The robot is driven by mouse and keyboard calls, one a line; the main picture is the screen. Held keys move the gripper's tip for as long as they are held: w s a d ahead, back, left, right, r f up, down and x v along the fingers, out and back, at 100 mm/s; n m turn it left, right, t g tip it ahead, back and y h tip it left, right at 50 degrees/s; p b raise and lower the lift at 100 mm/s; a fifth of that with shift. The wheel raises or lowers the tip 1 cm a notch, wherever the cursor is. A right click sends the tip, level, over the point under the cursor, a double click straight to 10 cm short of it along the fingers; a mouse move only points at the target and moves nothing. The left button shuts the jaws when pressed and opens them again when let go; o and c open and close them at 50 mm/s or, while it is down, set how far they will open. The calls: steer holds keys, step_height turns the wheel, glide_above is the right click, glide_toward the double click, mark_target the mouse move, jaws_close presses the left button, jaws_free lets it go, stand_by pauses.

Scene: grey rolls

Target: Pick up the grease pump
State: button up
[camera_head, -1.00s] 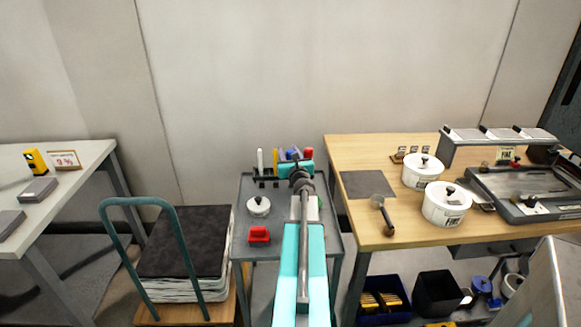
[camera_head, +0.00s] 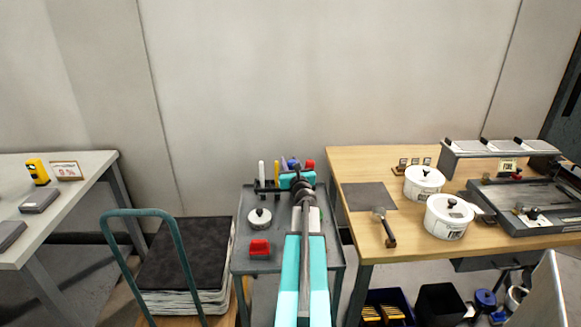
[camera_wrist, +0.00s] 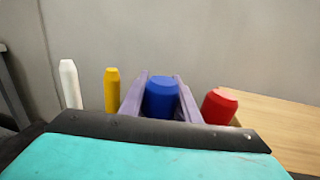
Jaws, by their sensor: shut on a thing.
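My gripper (camera_wrist: 160,76) is shut on a blue round-topped thing (camera_wrist: 162,98), which stands upright between its two pale purple jaws. I cannot tell for sure that this blue thing is the grease pump. Its lower part is hidden behind my wrist. In the head view my gripper (camera_head: 289,162) is at the back of the grey cart, partly hidden by my arm. I cannot tell whether the blue thing is clear of its rack.
A white thing (camera_wrist: 70,85) and a yellow one (camera_wrist: 112,90) stand left of my jaws, and a red one (camera_wrist: 218,106) close to the right. The grey cart (camera_head: 278,228) also holds a white lidded pot (camera_head: 259,218) and a red block (camera_head: 259,248). A wooden table (camera_head: 420,236) stands at right.

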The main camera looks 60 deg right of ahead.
step_height(320, 180, up, 9)
steer(key=p, duration=0.2)
steer(key=shift+r+p, duration=0.15)
steer(key=shift+p, duration=0.25)
steer(key=shift+r, duration=0.15)
stand_by(0.4)
